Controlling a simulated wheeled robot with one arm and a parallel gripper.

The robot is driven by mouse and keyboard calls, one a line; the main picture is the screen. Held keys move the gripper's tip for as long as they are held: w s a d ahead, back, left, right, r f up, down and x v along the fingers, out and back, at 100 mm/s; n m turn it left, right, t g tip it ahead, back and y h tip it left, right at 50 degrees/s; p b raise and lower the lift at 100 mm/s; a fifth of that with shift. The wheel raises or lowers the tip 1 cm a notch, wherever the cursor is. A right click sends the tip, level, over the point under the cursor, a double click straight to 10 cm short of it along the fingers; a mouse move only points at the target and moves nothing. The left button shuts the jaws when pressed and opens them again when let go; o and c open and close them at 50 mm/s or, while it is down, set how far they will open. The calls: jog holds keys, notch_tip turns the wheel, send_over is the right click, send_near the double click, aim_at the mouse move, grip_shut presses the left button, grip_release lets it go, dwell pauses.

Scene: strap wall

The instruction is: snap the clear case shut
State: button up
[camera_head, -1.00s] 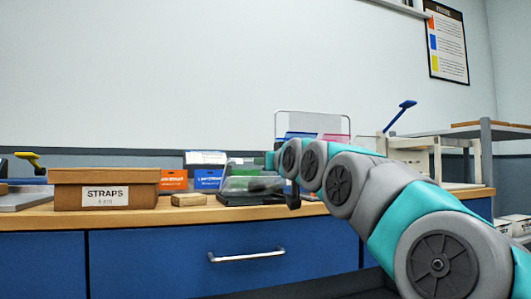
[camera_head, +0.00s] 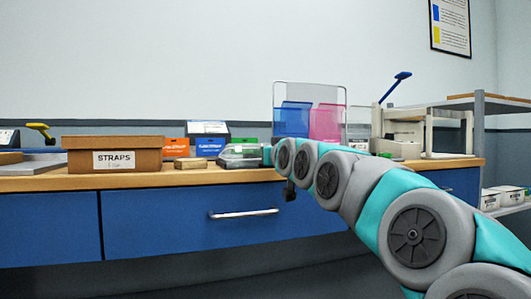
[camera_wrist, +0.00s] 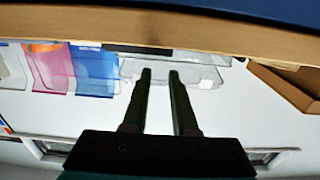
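The clear case (camera_head: 240,154) sits near the front of the wooden counter, left of the end of my arm. Its see-through lid looks down or nearly down over the dark base; I cannot tell whether it is latched. In the wrist view, which is upside down, the clear case (camera_wrist: 202,76) shows behind my fingertips. My gripper (camera_wrist: 159,74) has its two dark fingers apart with nothing between them. The fingertips overlap the case in that view; I cannot tell whether they touch it. In the head view my arm's end hides the fingers.
A brown STRAPS box (camera_head: 114,155) and a small tan block (camera_head: 190,163) stand to the left. Blue (camera_head: 291,120) and pink (camera_head: 327,122) sheets stand in a clear holder behind my arm. A white frame (camera_head: 425,135) stands right. Blue drawers (camera_head: 190,218) lie below.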

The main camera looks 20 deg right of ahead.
jog(key=o, duration=0.6)
jog(key=shift+c, duration=0.2)
